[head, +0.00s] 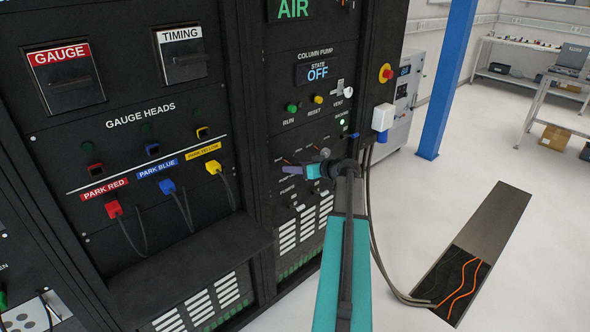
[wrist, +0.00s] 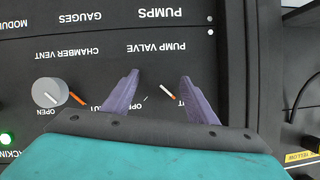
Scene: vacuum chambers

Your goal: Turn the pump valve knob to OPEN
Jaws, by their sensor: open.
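The wrist view shows the panel upside down. The PUMP VALVE label (wrist: 165,47) is just beyond my fingertips. Below it, an orange-and-white pointer mark (wrist: 167,90) lies between my fingers, slanting toward the partly covered word on the right, which ends in T. The OPEN lettering (wrist: 143,105) is at the left finger, partly covered. I cannot make out the dark knob's body against the black panel. My gripper (wrist: 159,76) is open, with one purple finger on each side of the mark and nothing held. It also shows against the panel in the head view (head: 292,170).
A grey knob (wrist: 48,93) with a white line sits left of the gripper near the CHAMBER VENT label (wrist: 95,50). A green light (wrist: 7,138) is at the lower left. Cables (head: 368,200) hang at the rack's right edge. Open floor lies to the right.

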